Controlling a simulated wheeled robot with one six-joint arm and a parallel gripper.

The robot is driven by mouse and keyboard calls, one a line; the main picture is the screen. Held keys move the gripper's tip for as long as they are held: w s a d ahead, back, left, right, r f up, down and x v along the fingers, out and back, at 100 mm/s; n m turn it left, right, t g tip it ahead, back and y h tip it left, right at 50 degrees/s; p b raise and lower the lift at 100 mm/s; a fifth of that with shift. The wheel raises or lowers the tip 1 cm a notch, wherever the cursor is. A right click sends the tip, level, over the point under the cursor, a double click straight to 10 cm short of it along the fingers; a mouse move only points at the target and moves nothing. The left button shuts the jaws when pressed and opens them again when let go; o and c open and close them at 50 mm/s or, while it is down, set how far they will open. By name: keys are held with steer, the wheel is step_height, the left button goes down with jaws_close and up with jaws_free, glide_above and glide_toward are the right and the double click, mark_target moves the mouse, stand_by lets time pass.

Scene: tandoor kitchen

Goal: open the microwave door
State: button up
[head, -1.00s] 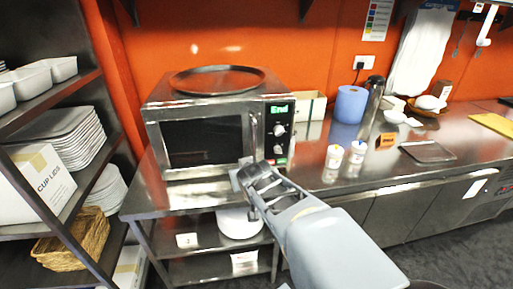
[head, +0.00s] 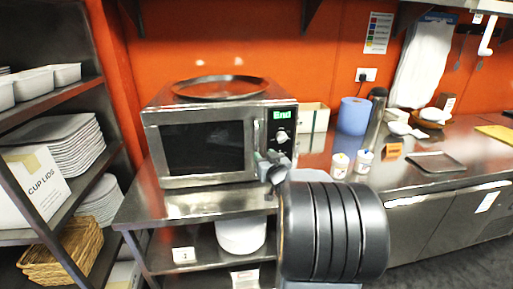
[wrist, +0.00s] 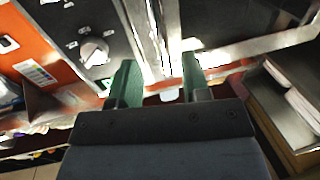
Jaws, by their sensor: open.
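The steel microwave (head: 152,118) stands on the counter with its door (head: 205,148) closed; the door has a dark window. Its vertical bar handle (head: 255,136) is at the door's right edge, beside the control panel (head: 281,143) with a green "End" display. My gripper (head: 268,160) is open at the handle's lower part, partly hidden by my arm. In the wrist view, the two green fingers (wrist: 158,65) are apart, with bright metal strips of the microwave front between and beyond them. I cannot tell whether the handle is between the fingers. A control knob (wrist: 95,52) is left of them.
A round tray (head: 220,87) lies on top of the microwave. White cups (head: 363,161), a blue roll (head: 352,116) and a flask (head: 376,112) stand to the right. A shelf rack (head: 92,125) stands close on the left. Bare counter (head: 150,205) lies before the door.

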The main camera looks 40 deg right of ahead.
mark_target(257, 147)
steer(key=x, duration=0.7)
steer(key=shift+w+d+p, duration=0.1)
steer(key=shift+w+p, duration=0.15)
steer(key=shift+p, duration=0.15)
jaws_close()
